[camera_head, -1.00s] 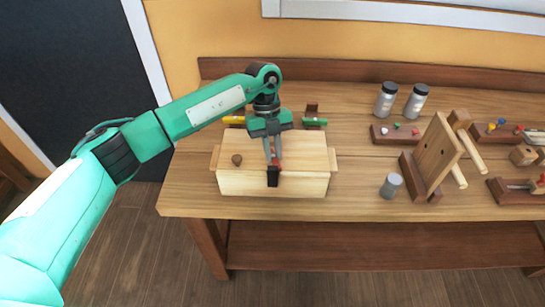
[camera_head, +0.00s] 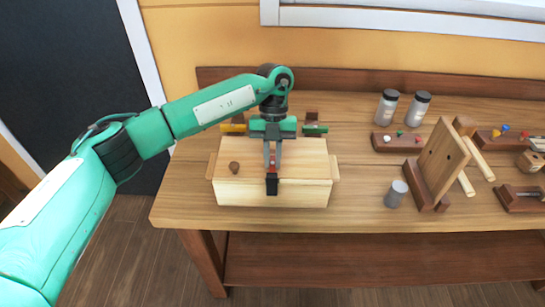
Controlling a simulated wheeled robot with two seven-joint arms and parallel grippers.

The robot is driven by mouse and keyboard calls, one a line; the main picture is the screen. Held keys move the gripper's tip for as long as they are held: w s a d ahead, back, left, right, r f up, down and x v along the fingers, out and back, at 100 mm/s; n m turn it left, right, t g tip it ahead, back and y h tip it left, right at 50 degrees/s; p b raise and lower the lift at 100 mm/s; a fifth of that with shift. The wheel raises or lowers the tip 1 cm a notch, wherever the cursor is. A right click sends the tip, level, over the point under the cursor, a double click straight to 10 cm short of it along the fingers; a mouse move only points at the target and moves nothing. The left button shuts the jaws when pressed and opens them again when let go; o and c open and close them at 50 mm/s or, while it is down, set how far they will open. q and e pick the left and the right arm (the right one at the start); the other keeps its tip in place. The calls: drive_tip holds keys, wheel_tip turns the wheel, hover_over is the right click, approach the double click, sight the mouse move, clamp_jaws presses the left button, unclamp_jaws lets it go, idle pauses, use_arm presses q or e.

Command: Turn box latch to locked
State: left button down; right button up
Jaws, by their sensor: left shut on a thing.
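A pale wooden box (camera_head: 305,182) stands closed near the left front of the workbench. How far the latch is turned cannot be made out. My right gripper does not show.
Behind the box lie a yellow piece (camera_head: 233,128) and a green piece (camera_head: 315,129). To the right stand a grey cylinder (camera_head: 395,193), an upright wooden board (camera_head: 441,160) and two jars (camera_head: 387,107).

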use_arm(q)
drive_tip(key=c, duration=1.4)
unclamp_jaws()
